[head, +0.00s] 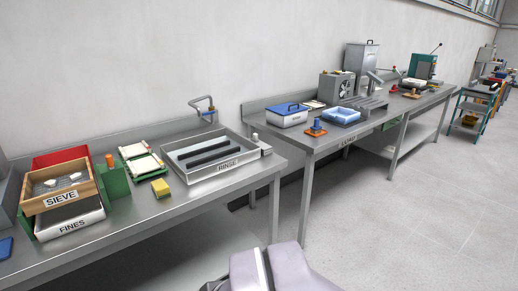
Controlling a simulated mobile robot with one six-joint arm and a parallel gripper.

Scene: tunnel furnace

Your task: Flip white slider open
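I cannot make out for sure which thing is the white slider. A small pale block with a dark-topped knob (258,145) stands at the right end of the RINSE tray (228,171) on the near bench; it is too small to tell whether it slides or how it is set. My gripper is not in view; only pale grey-purple parts of my own body show at the bottom middle, apart from the benches.
The near bench (150,213) also holds a SIEVE box (84,190), a FINES tray (84,228), a yellow sponge (161,188) and white-topped green frames (146,168). A second bench (318,144) holds a blue-lidded box (287,118) and machines. The floor at right is clear.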

